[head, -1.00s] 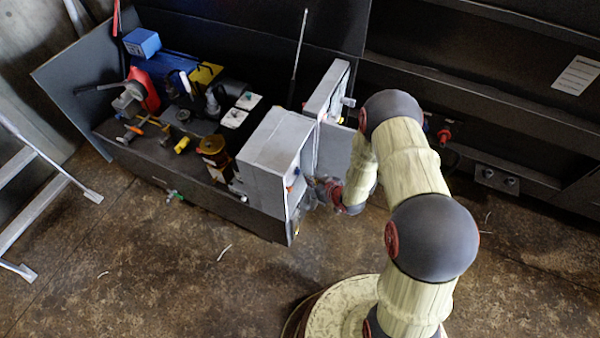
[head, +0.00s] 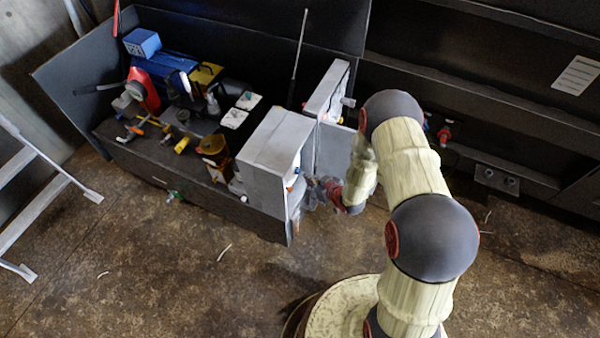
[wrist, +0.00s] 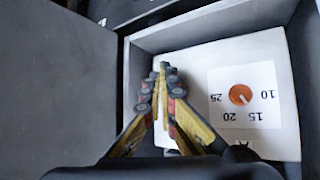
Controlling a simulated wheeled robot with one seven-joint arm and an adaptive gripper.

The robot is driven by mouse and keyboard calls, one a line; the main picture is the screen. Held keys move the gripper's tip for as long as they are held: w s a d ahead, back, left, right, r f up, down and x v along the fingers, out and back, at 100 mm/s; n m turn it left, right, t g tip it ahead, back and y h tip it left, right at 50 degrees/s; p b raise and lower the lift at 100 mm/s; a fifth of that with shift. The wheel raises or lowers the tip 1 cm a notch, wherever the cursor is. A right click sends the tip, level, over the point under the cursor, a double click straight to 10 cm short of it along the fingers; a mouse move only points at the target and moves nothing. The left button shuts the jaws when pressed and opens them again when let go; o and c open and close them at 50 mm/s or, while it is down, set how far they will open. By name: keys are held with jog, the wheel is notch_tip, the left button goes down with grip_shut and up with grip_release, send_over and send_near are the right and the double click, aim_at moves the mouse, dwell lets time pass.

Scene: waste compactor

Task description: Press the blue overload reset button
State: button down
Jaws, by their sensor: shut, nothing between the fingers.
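The grey control box (head: 268,150) stands open at the front right end of the machine. In the head view a small blue spot, likely the blue reset button (head: 290,188), shows at its open side, close to my gripper (head: 308,191). In the wrist view my gripper (wrist: 164,72) is shut and empty, its fingertips in front of the white panel (wrist: 195,60) inside the box. An orange dial (wrist: 240,94) with numbers around it sits right of the fingers. The blue button is not visible in the wrist view. I cannot tell whether the fingertips touch the panel.
The open grey door (head: 335,150) stands beside the box, and fills the left of the wrist view. Box walls surround the panel. A second grey box (head: 327,92) stands behind. The motor and valves (head: 160,75) lie left; a ladder (head: 40,190) stands far left. Floor in front is mostly clear.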

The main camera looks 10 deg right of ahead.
jog(key=shift+w+a, duration=0.25)
jog(key=shift+a, duration=0.1)
jog(key=shift+w+a, duration=0.25)
jog(key=shift+a, duration=0.1)
dwell(1.0)
jog(key=shift+d, duration=0.1)
jog(key=shift+s+d, duration=0.5)
jog(key=shift+d, duration=0.1)
jog(key=s+d, duration=0.1)
jog(key=d, duration=0.1)
jog(key=s+d, duration=0.2)
dwell(0.6)
dwell(0.8)
